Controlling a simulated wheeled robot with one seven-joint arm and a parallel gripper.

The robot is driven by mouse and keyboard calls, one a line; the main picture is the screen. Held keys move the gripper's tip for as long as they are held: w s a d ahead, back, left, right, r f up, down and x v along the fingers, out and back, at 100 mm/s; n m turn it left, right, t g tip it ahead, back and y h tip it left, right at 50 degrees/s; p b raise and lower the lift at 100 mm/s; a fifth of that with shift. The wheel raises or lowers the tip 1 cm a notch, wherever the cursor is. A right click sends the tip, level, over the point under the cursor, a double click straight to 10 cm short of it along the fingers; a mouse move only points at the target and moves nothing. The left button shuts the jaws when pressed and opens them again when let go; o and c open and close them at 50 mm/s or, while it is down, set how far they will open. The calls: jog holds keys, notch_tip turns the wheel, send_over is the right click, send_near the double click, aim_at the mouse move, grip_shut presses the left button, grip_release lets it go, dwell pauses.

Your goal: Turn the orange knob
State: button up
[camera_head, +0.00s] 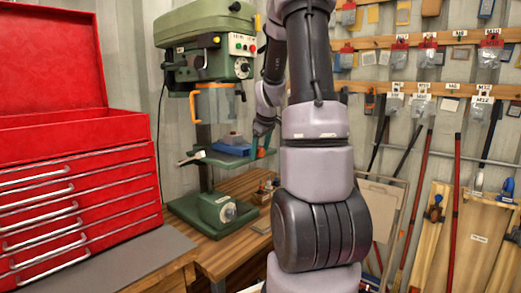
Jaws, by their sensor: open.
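A green drill press (215,25) stands on the wooden bench left of my arm. A small orange knob-like part (216,40) sits on its head, left of the panel with red and green buttons. It is too small to tell how it is turned. An orange see-through guard (213,102) hangs below the head. My gripper (261,147) is small, to the right of the press table, below and right of the orange part and apart from it. It is open, and nothing shows between its fingers. My arm links hide the area to the right of the press.
A red tool chest (75,190) with several drawers stands at left. The press table (225,157) carries a blue vise (233,139). Wall rails with hanging packets (425,60) and long tools and boards (480,235) fill the right. Wooden bench top (220,258) is partly bare.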

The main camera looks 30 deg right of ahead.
grip_shut()
